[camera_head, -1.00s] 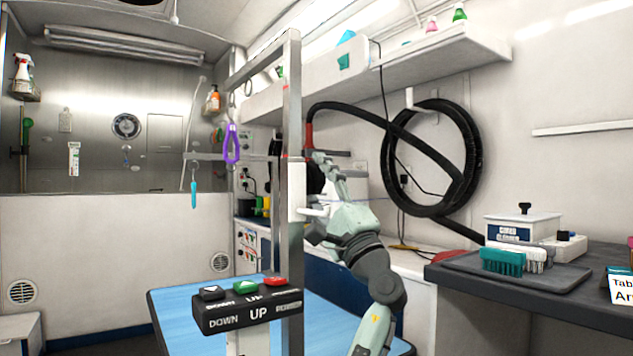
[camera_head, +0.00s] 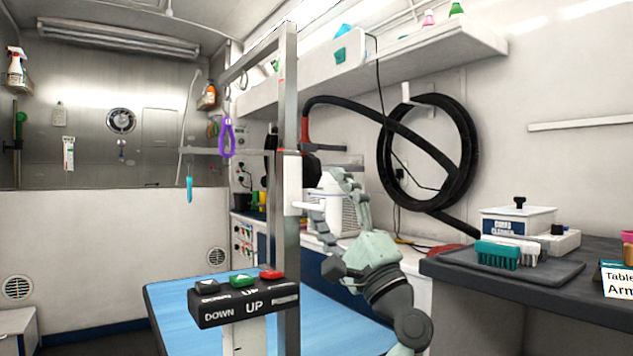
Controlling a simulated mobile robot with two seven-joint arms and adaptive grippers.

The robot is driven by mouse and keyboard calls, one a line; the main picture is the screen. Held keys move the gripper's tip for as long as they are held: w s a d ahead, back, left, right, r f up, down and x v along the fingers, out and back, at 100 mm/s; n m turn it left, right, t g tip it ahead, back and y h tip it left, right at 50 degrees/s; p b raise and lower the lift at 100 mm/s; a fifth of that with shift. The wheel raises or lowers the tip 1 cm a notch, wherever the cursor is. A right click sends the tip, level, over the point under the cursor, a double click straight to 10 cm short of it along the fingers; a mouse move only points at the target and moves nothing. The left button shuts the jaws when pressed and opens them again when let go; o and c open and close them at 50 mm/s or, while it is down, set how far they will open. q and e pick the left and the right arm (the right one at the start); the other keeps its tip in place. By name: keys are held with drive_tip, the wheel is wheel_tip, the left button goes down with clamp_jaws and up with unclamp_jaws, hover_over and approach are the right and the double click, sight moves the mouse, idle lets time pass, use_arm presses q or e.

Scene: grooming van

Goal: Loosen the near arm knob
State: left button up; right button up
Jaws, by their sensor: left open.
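The grooming arm's metal post (camera_head: 289,120) stands upright near the middle of the view. A white clamp-like block (camera_head: 292,190) sits on it at mid-height; I cannot make out a separate knob shape there. My left gripper (camera_head: 322,190), pale green and grey, is open just right of the post, with its fingers toward the block. It looks empty, and I cannot tell whether a fingertip touches the block. My right gripper is not in view.
A black control box (camera_head: 245,300) with up and down buttons stands before the blue table top (camera_head: 170,305). A purple loop (camera_head: 227,140) hangs from the arm. A black hose coil (camera_head: 468,150) hangs on the wall. A dark counter (camera_head: 450,275) holds brushes (camera_head: 497,255) at right.

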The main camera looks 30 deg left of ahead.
use_arm(q)
drive_tip(key=v, duration=0.5)
idle(0.3)
